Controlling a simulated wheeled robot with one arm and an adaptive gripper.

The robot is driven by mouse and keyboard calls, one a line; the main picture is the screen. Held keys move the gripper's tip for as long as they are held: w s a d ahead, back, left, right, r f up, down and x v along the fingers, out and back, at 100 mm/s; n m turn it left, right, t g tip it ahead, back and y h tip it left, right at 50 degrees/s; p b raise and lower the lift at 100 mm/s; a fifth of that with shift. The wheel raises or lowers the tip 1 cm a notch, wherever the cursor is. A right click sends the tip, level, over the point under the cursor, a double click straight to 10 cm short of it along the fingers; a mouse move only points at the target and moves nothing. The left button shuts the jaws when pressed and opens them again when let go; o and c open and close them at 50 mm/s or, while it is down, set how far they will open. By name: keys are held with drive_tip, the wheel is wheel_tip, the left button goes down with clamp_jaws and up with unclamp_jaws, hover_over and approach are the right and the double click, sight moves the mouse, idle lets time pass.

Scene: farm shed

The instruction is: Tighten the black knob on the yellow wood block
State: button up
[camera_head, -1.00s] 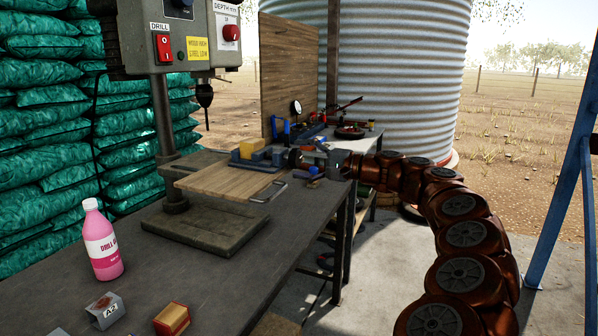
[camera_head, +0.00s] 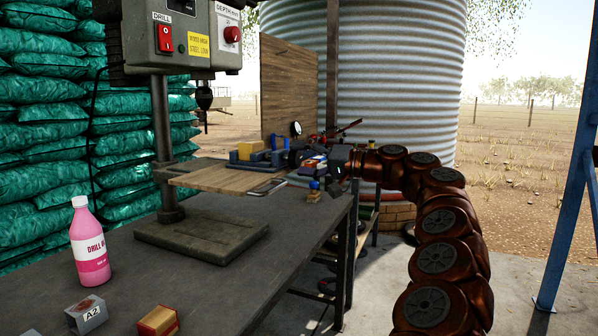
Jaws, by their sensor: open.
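The yellow block (camera_head: 250,149) sits in a blue-grey vise (camera_head: 262,160) on the drill press's wooden table. A dark round shape, possibly the black knob (camera_head: 296,156), shows at the vise's right end; it is too small and crowded to be sure. My gripper (camera_head: 310,170) is just right of the vise, beyond the wooden table's right edge, pointing left. It is open and its fingers look empty. I cannot tell whether a finger touches the knob, as small parts overlap there.
The drill press head (camera_head: 185,38) and column (camera_head: 163,140) stand left of the vise. A wooden board (camera_head: 288,90) rises behind.

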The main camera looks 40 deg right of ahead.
drive_tip(key=n+b, duration=0.2)
drive_tip(key=n, duration=0.1)
drive_tip(key=shift+w+f, duration=0.1)
drive_tip(key=shift+f, duration=0.1)
drive_tip(key=shift+r+n+b, duration=0.2)
drive_tip(key=shift+n+b, duration=0.6)
drive_tip(key=shift+n, duration=0.7)
drive_tip(key=c, duration=1.3)
drive_tip(key=shift+r+m+p, duration=0.15)
drive_tip(key=shift+m+p, duration=0.2)
drive_tip(key=shift+m, duration=0.05)
drive_tip(key=o, duration=1.3)
